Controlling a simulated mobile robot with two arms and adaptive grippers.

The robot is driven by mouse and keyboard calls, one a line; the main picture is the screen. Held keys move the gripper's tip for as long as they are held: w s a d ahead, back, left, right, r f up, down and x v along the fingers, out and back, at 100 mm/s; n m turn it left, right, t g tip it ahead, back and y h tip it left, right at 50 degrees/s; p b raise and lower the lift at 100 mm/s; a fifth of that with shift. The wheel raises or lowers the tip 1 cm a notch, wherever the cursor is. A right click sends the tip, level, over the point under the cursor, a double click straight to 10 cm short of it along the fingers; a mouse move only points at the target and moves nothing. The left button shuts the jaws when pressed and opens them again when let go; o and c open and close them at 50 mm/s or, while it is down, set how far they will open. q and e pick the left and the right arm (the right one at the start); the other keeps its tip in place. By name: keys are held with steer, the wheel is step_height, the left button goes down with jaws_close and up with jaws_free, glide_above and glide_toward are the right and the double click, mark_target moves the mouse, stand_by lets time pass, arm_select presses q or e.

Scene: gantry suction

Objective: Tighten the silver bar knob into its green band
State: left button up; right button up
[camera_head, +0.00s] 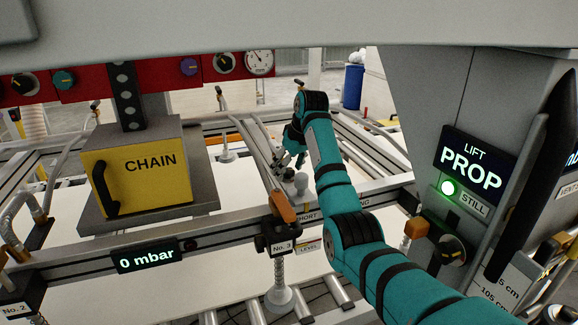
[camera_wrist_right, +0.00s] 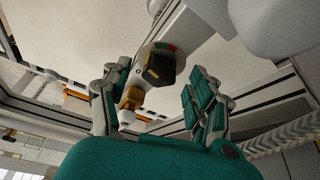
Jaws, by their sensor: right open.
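My right gripper (camera_head: 288,152) reaches in over the gantry frame in the head view, its fingers small and partly hidden by its own arm. In the right wrist view, the right gripper (camera_wrist_right: 152,84) is open, one finger on each side. Between and just beyond the fingertips is a dark, angular knob (camera_wrist_right: 160,68) on a pale round base with a red and green band along its upper edge. It looks dark rather than silver here, and I cannot tell whether a finger touches it. In the head view I cannot make out the knob clearly. My left gripper is not in view.
An orange lever (camera_head: 282,206) stands above the No. 3 suction cup (camera_head: 280,298). A yellow CHAIN box (camera_head: 138,170) hangs at left. The pressure display (camera_head: 147,256) reads 0 mbar. The lift panel (camera_head: 471,166) reads PROP. Frame rails cross beneath my right arm.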

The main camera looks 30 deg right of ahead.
steer(key=c, duration=1.2)
steer(key=shift+o, duration=0.2)
steer(key=m+h, duration=0.2)
steer(key=m, duration=0.3)
steer(key=shift+a, duration=0.1)
steer(key=o, duration=1.2)
steer(key=shift+c, duration=0.2)
steer(key=v, duration=0.7)
steer(key=shift+r, duration=0.3)
steer(key=shift+a, duration=0.1)
